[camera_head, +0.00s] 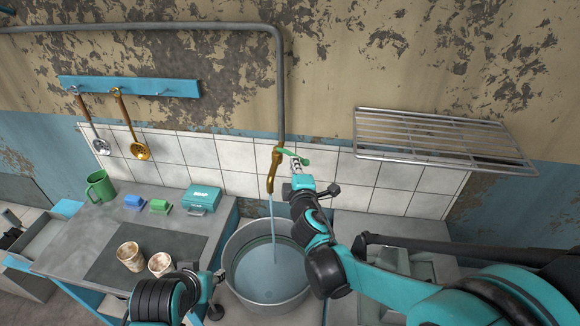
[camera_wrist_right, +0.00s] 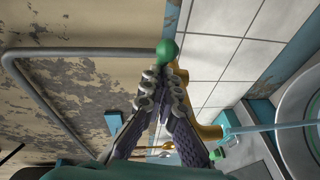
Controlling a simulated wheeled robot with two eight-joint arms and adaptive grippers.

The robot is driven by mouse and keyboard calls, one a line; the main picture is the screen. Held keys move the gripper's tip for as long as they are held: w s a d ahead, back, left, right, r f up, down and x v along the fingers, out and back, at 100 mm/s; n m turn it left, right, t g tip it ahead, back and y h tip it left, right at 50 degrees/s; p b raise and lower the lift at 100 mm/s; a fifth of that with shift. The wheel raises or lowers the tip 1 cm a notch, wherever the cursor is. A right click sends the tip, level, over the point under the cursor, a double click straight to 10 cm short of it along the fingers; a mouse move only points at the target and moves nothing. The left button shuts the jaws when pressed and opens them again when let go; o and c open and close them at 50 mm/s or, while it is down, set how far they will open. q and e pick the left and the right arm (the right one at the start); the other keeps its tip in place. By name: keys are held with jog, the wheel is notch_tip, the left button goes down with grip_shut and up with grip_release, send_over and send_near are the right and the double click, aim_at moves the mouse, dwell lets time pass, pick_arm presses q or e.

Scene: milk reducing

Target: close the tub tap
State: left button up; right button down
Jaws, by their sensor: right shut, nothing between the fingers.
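The brass tap (camera_head: 273,170) hangs from the grey wall pipe, and its green handle (camera_head: 297,158) sticks out to the right. Water runs from the spout into the round metal tub (camera_head: 233,262), which holds water. My right gripper (camera_head: 296,168) is at the handle. In the right wrist view its fingertips (camera_wrist_right: 168,76) are together with nothing between them, just short of the green knob (camera_wrist_right: 166,49); whether they touch it I cannot tell. The tap body (camera_wrist_right: 210,131) is partly behind the fingers. My left gripper (camera_head: 217,290) is low, left of the tub, its fingers unclear.
A metal rack (camera_head: 440,137) is on the wall at right. The counter at left holds a green mug (camera_head: 100,187), a teal box (camera_head: 201,199), small blue and green items and two cups (camera_head: 131,257). Ladles hang from a blue rail (camera_head: 130,87). The pipe (camera_head: 281,90) runs above the tap.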

aim_at(307, 162)
jog(key=shift+w+d+b, duration=0.3)
jog(key=shift+w+d, duration=1.05)
jog(key=shift+d, duration=0.3)
pick_arm(q)
jog(key=shift+f, duration=0.45)
pick_arm(e)
jog(key=shift+w+d, duration=0.4)
jog(key=shift+w, duration=0.25)
pick_arm(q)
jog(key=shift+s, duration=0.1)
pick_arm(e)
jog(key=shift+s, duration=0.1)
